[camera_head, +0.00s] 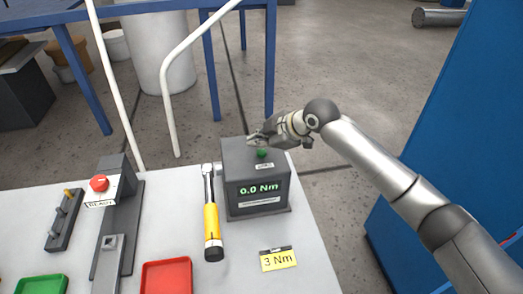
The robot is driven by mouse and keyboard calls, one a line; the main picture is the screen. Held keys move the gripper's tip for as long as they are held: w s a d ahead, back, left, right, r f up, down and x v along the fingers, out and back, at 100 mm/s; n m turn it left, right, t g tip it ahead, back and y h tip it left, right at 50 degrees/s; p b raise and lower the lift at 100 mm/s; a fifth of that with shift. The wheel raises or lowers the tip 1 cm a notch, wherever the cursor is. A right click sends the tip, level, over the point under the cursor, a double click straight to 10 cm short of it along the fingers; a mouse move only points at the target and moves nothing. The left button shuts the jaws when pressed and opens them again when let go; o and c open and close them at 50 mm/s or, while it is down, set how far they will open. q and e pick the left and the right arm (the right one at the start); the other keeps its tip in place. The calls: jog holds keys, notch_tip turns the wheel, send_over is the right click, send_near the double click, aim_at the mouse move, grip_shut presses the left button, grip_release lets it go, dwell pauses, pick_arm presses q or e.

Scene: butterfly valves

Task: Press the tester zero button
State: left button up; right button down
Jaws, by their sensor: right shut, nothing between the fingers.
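The tester (257,185) is a dark grey box on the right part of the white table. Its front display reads 0.0 Nm in green. The green zero button (262,153) is on its top, with a small label in front of it. My right gripper (255,139) reaches in from the right and is shut and empty. Its fingertips are just behind and above the button in the picture. I cannot tell whether they touch the tester. My left gripper is not in view.
A yellow-handled torque wrench (211,222) lies left of the tester. A 3 Nm card (278,260) lies in front. A red tray (167,277), a green tray (42,284) and a fixture with a red button (99,183) are further left. A blue cabinet (440,130) stands right.

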aim_at(260, 154)
jog(key=shift+r+p, duration=2)
jog(key=shift+r, duration=0.5)
jog(key=shift+f, duration=0.1)
